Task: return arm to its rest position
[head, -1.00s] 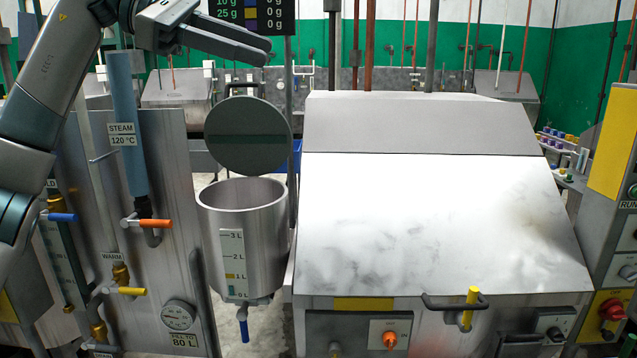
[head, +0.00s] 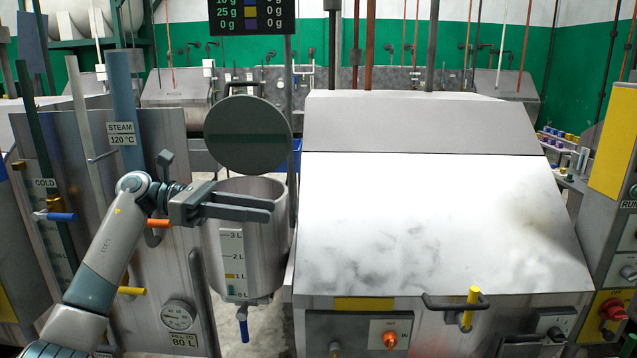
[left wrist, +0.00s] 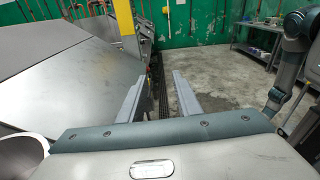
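My left arm comes in low from the bottom left of the head view. Its gripper (head: 268,209) points right, in front of the upper part of the grey metal pot with the litre scale (head: 233,270). In the left wrist view the two fingers of my left gripper (left wrist: 157,85) stand apart with nothing between them, so it is open and empty. I cannot tell whether the fingers touch the pot. In the left wrist view an arm of mine (left wrist: 293,60) shows at the right edge. My right gripper is not in view in the head picture.
A big metal drum housing with a sloped lid (head: 440,220) fills the centre right. A steam panel (head: 165,270) with an orange-handled valve (head: 158,223) and a blue-handled valve (head: 62,217) stands behind my left arm. A round grey lid (head: 248,135) is above the pot.

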